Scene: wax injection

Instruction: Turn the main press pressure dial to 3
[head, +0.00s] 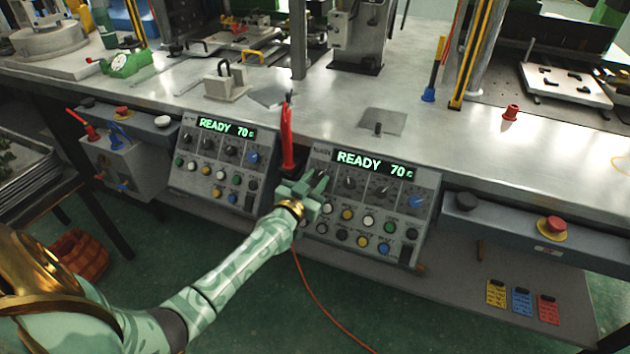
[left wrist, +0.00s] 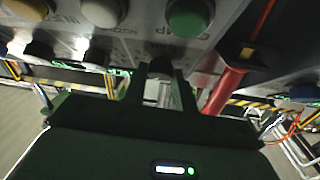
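Which number the dial points to is not readable. My right gripper is not in view.
A second panel (head: 215,160), also reading "READY 70", stands to the left. A red upright handle (head: 287,135) rises between the panels, close to my gripper. A red button (head: 553,228) is on the right. Coloured buttons (head: 347,214) sit below the dials.

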